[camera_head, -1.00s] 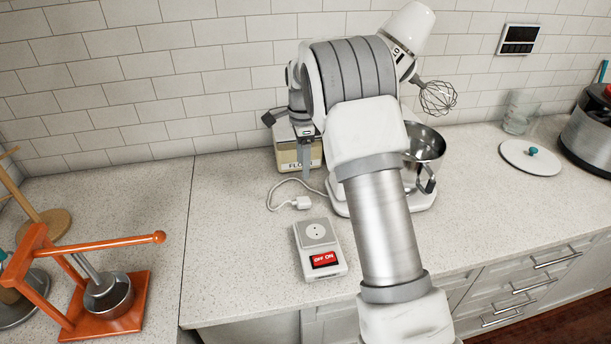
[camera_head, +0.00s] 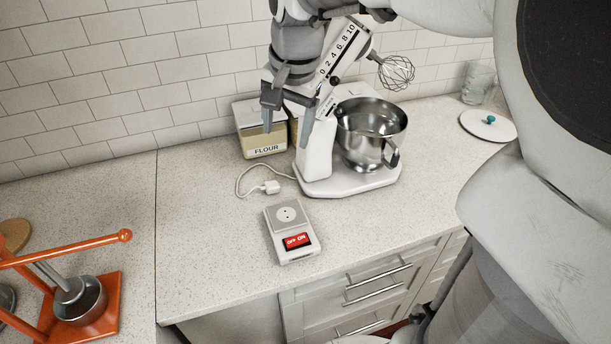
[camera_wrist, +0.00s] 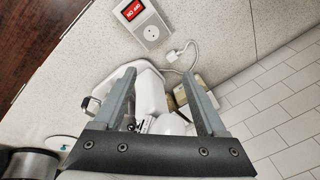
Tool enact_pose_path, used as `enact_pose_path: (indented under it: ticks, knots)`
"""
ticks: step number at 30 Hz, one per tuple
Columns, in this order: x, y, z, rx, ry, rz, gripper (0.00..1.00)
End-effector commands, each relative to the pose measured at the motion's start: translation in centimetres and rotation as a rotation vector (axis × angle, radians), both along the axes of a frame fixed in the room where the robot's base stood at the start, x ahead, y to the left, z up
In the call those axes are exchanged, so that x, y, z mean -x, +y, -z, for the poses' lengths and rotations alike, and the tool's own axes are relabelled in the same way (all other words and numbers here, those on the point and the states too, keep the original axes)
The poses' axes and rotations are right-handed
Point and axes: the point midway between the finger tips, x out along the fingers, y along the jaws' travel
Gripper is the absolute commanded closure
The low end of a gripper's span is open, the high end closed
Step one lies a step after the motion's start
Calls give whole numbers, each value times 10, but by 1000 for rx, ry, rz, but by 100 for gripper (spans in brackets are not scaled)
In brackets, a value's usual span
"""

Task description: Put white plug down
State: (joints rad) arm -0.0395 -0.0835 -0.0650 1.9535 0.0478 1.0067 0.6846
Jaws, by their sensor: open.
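The white plug (camera_head: 271,187) lies on the counter at the end of its white cord, behind the socket box and left of the mixer base. It also shows in the wrist view (camera_wrist: 172,56), lying free on the counter. The white socket box (camera_head: 281,247) with a red OFF/ON switch sits in front of the plug, and its round outlet is empty. My gripper (camera_head: 288,125) is open and empty, raised above the counter in front of the flour box and beside the mixer. Both fingers show in the wrist view (camera_wrist: 158,82), apart from the plug.
The stand mixer (camera_head: 352,186) with its steel bowl stands right of the plug. The flour box (camera_head: 263,141) is behind. An orange press (camera_head: 105,312) stands at the left. A white lid (camera_head: 488,126) lies at the right. Counter left of the socket box is clear.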

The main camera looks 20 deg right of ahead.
Motion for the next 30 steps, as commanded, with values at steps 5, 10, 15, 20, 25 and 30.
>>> enact_pose_path:
  ticks: [5,10,15,20,25,30]
  knots:
    - [48,1,-11,57,-69,-173,26]
    - [91,2,-11,125,-126,-334,26]
    - [130,2,-3,203,-180,-489,26]
    - [157,2,7,268,-213,-602,26]
    - [170,1,14,305,-229,-662,26]
    - [172,1,16,309,-229,-674,26]
